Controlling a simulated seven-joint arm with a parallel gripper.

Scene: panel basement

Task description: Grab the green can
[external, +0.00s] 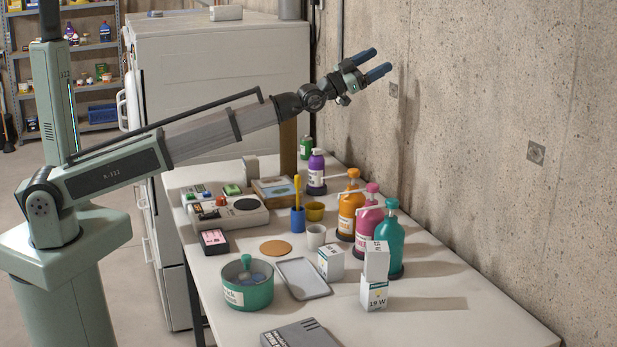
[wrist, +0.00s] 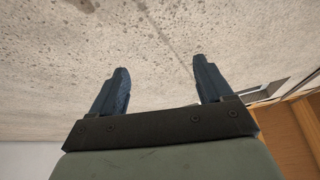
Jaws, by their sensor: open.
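A small green can (external: 306,149) stands at the far back of the table, close to the wall and behind a purple pump bottle. It is small in the external view, so its details are hard to tell. My gripper (external: 377,63) is raised high above the table, up near the concrete wall, with its two blue fingers apart and nothing between them. In the wrist view my gripper (wrist: 161,80) is open and empty and faces the wall. The can does not show in the wrist view.
A purple bottle (external: 316,172) stands just in front of the can. Orange (external: 351,208), pink (external: 369,215) and teal (external: 389,240) bottles line the wall side. A brown post (external: 288,148) rises left of the can. A green pot (external: 247,290) and light-bulb boxes (external: 374,275) stand nearer.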

